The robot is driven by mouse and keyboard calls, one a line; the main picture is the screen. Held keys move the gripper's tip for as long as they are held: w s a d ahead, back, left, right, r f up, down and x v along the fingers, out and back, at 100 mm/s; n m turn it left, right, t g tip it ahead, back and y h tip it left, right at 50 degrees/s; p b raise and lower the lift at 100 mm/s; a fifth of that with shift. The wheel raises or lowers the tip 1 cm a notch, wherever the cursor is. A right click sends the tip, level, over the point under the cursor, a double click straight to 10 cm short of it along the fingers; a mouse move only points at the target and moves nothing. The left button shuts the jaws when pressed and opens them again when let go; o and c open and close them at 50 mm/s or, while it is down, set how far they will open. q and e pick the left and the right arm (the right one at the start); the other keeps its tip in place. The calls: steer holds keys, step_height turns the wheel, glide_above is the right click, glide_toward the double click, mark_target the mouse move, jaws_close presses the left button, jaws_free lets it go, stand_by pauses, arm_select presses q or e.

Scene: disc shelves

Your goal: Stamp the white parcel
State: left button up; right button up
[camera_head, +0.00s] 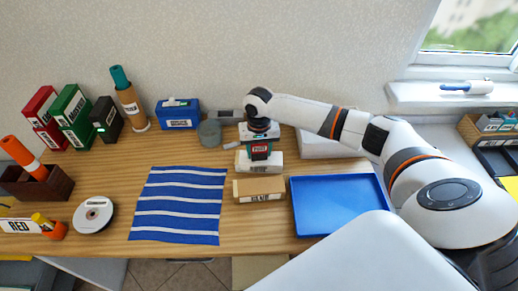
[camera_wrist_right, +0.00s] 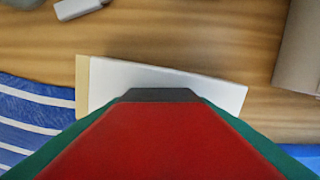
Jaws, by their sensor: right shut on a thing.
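The white parcel (camera_head: 272,168) lies behind the brown parcel (camera_head: 259,190) on the wooden table. My right gripper (camera_head: 260,137) is above the white parcel, shut on a red and green stamp (camera_head: 260,152). In the right wrist view, the stamp (camera_wrist_right: 160,145) fills the lower middle and hides the near part of the white parcel (camera_wrist_right: 215,88). In the head view the stamp's lower end is right at the parcel; I cannot tell whether it touches. My left gripper is not in view.
A blue tray (camera_head: 338,232) lies to the right and a blue striped cloth (camera_head: 180,205) to the left. A grey round container (camera_head: 209,133) and a blue box (camera_head: 178,121) stand at the back left.

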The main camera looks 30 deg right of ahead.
steer(key=shift+s+f+p, duration=0.2)
steer(key=shift+f+p, duration=0.05)
steer(key=shift+p, duration=0.05)
stand_by(1.2)
steer(key=shift+r, duration=0.1)
step_height(320, 180, up, 2)
steer(key=p, duration=0.2)
steer(key=shift+w+r+p, duration=0.1)
steer(key=shift+w+p, duration=0.05)
steer(key=shift+p, duration=0.25)
step_height(320, 180, up, 5)
steer(key=p, duration=0.6)
